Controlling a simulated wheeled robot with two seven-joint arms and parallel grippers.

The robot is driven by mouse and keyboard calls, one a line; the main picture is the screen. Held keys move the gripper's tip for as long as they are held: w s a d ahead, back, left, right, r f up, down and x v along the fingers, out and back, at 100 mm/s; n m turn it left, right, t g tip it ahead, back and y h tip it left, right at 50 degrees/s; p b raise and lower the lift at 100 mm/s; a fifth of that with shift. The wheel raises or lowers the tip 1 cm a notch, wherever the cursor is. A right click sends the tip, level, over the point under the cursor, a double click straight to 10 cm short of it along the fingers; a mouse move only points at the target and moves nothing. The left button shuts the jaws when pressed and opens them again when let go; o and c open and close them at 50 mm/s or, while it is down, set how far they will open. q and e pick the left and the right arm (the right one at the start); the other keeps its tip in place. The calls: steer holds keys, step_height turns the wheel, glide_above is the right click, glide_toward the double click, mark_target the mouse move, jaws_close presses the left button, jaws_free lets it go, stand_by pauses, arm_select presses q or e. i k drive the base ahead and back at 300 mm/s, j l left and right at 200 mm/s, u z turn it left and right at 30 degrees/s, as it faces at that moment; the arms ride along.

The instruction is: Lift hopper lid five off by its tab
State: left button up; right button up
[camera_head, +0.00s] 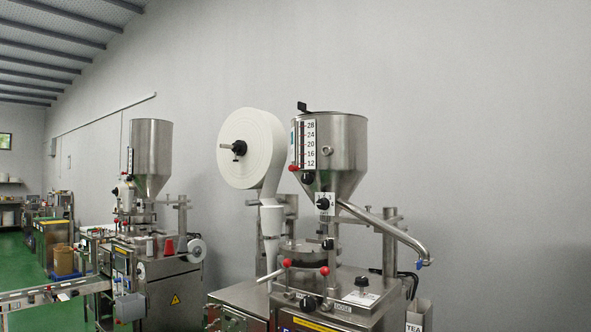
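The nearest steel hopper (343,150) stands right of centre on a packing machine. I see its top nearly edge-on, so the lid shows at most as a thin dark line (340,112) along the rim. A small black tab (301,106) sticks up at the left of that rim. I cannot read a number five on the lid. Neither of my grippers is in view.
A white paper roll (250,148) stands close left of the hopper, with a level scale (309,145) on the hopper's front. A steel spout (385,230) slopes right. A second hopper (151,158) stands farther left. The space above is clear.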

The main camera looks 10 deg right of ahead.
mark_target(302, 106)
steer(key=i+l, duration=0.2)
steer(key=i, duration=0.5)
steer(key=i+l+z, duration=0.1)
steer(key=i, duration=0.55)
steer(key=i+l, duration=0.25)
steer(key=i, duration=0.45)
steer(key=l+z, duration=0.05)
